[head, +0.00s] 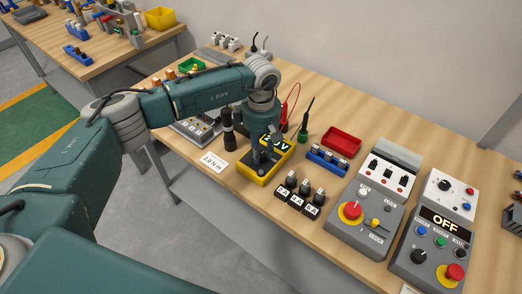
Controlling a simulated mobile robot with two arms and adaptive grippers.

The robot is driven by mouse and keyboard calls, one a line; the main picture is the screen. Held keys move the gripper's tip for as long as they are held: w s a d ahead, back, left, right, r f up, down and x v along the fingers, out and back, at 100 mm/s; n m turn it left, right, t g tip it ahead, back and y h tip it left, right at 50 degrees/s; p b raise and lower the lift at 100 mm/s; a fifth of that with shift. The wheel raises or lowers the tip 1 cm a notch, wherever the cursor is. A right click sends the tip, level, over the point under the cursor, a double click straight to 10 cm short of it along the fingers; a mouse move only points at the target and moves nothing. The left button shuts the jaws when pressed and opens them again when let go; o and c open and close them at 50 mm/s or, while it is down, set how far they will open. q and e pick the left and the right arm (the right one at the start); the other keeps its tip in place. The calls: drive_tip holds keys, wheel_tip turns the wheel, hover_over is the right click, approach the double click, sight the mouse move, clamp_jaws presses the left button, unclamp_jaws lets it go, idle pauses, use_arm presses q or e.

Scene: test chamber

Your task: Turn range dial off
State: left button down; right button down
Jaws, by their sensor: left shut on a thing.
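The yellow and black meter (264,179) lies on the workbench near its front edge. Its display at the top is lit and shows a reading ending in V, partly covered by my gripper. My left gripper (258,163) points down onto the meter's face and is shut on the range dial. The gripper hides the dial, so its pointer and setting cannot be read. My right gripper is not in view.
A red probe (287,112) and a black probe (307,120) stand behind the meter. Black blocks (297,196), a blue rack (328,161) and a red tray (342,141) are to the right, then a grey control box (347,232). A dark-handled tool (228,128) and card (213,162) are left.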

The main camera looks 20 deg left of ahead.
use_arm(q)
drive_tip(key=n+b, duration=0.2)
drive_tip(key=shift+f+b, duration=0.15)
drive_tip(key=shift+b, duration=0.2)
drive_tip(key=n+b, duration=0.2)
drive_tip(key=n, duration=0.1)
drive_tip(key=n+b, duration=0.2)
drive_tip(key=n, duration=0.2)
drive_tip(key=shift+b, duration=0.4)
drive_tip(key=shift+r+n+b, duration=0.2)
drive_tip(key=shift+n+b, duration=0.5)
drive_tip(key=shift+n, duration=0.9)
drive_tip(key=c, duration=1.4)
unclamp_jaws()
